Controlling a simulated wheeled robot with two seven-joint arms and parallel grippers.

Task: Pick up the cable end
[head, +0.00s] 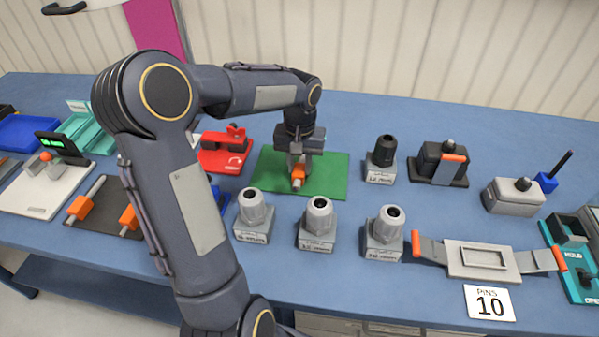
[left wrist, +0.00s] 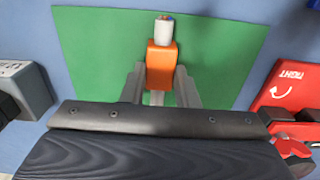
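The cable end is an orange block (left wrist: 161,66) with a pale grey tip (left wrist: 163,30) showing small coloured wire ends. It is over the green mat (left wrist: 225,40). In the head view the orange cable end (head: 298,180) shows just below my left gripper (head: 299,165). My left gripper points down at the mat. In the left wrist view its two grey fingers (left wrist: 160,85) stand on either side of the orange block, very close to it. I cannot tell whether they press on it. My right gripper is not in view.
A red fixture (head: 225,150) stands left of the green mat (head: 330,178). Several grey connector holders (head: 318,222) stand in front, and a black-topped one (head: 382,158) stands to the right. A clamp plate with orange handles (head: 485,260) lies at the front right.

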